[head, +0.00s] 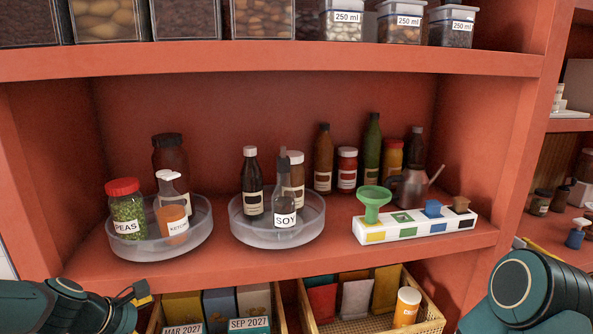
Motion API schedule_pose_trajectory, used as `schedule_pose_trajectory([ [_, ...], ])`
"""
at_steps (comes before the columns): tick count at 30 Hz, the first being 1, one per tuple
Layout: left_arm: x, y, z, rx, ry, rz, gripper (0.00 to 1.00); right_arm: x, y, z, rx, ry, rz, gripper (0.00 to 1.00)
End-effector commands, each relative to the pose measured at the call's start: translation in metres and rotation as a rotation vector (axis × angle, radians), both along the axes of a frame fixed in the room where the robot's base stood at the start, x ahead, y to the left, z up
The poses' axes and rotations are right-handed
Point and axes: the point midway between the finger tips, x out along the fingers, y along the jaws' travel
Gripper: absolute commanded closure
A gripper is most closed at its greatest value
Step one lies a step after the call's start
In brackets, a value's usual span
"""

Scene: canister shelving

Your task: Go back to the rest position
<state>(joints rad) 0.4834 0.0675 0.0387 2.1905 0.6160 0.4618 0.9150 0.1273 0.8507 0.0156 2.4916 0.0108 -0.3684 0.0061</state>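My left arm (65,305) comes in at the lower left, in front of and below the shelf. A small dark and yellow part (138,293) at its end may be my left gripper; its fingers do not show clearly. My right arm (525,290) fills the lower right corner with a rounded teal joint. A dark and yellow part (540,249) shows just behind it and may belong to my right gripper. I cannot tell whether either gripper is open or shut, and I see nothing held in them.
The red shelf (300,262) carries two clear round trays (160,248) (278,238) with jars and bottles. A white block (415,229) holds a green funnel (372,204). Bottles stand behind. Below are wicker baskets (432,318) with packets, close to both arms.

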Motion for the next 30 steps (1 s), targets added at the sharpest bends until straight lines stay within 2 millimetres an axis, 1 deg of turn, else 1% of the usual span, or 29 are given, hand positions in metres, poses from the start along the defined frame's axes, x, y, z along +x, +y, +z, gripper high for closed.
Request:
schedule_pose_trajectory([
  [1,-0.001,-0.016,-0.030,0.053,0.025,-0.093,0.14,0.000,0.000,0.000,0.000,0.000,0.000,0.53],
  [2,-0.002,-0.024,-0.046,0.093,0.031,-0.152,0.14,0.000,0.000,0.000,0.000,0.000,0.000,0.53],
  [3,-0.003,-0.035,-0.067,0.146,0.037,-0.235,0.14,0.000,0.000,0.000,0.000,-0.001,0.000,0.53],
  [5,-0.009,-0.053,-0.098,0.224,0.041,-0.373,0.14,0.000,0.000,0.000,0.000,-0.001,0.000,0.53],
  [6,-0.013,-0.066,-0.119,0.275,0.038,-0.469,0.14,0.000,0.000,0.000,0.000,-0.001,0.000,0.53],
  [8,-0.021,-0.085,-0.147,0.347,0.026,-0.620,0.14,0.000,0.000,0.000,0.000,-0.001,0.000,0.53],
  [9,-0.028,-0.099,-0.164,0.390,0.013,-0.723,0.14,0.000,0.000,0.000,0.000,-0.001,0.000,0.53],
  [11,-0.040,-0.120,-0.189,0.450,-0.016,-0.881,0.14,0.000,0.000,0.000,0.000,0.000,0.000,0.53],
  [12,-0.048,-0.134,-0.203,0.488,-0.042,-0.985,0.14,0.000,0.000,0.000,0.000,0.000,0.000,0.53],
  [15,-0.071,-0.165,-0.233,0.561,-0.116,-1.224,0.14,0.000,0.000,0.000,0.000,-0.001,0.000,0.53],
  [18,-0.091,-0.190,-0.253,0.609,-0.196,-1.411,0.14,0.000,0.000,0.000,0.000,-0.001,0.000,0.53],
  [21,-0.105,-0.206,-0.265,0.637,-0.260,-1.534,0.14,0.000,0.000,0.000,0.000,-0.001,0.000,0.53],
  [25,-0.114,-0.215,-0.271,0.652,-0.302,-1.605,0.14,0.000,0.000,0.000,0.000,-0.001,0.000,0.53],
  [30,-0.114,-0.216,-0.271,0.656,-0.309,-1.613,0.14,0.000,0.000,0.000,0.000,-0.001,0.000,0.53],
])
